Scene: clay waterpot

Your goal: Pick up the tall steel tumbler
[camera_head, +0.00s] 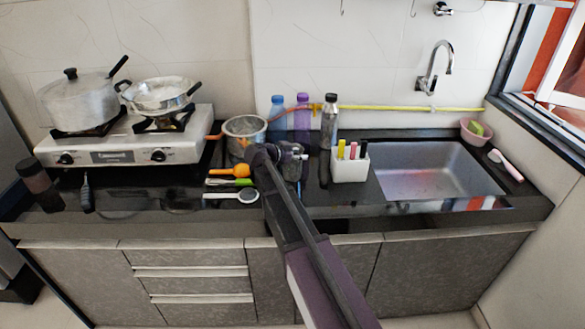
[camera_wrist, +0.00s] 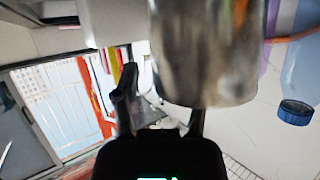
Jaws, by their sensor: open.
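The tall steel tumbler (camera_head: 293,170) stands on the dark counter left of the white caddy, partly hidden by my gripper (camera_head: 283,152) and arm. In the wrist view the scene looks upside down, and a large blurred steel cylinder, the tumbler (camera_wrist: 205,50), fills the upper middle close to the camera. My gripper (camera_wrist: 160,105) is open, with one finger left of the tumbler and the other showing near its lower edge. I cannot tell whether the fingers touch it.
The white caddy (camera_head: 350,165) with markers stands just right. A steel pot (camera_head: 245,128) is to the left. A blue bottle (camera_head: 278,115), a purple bottle (camera_head: 302,112) and a black-capped steel bottle (camera_head: 329,125) stand behind. Utensils (camera_head: 230,182) lie front left; the sink (camera_head: 425,172) is right.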

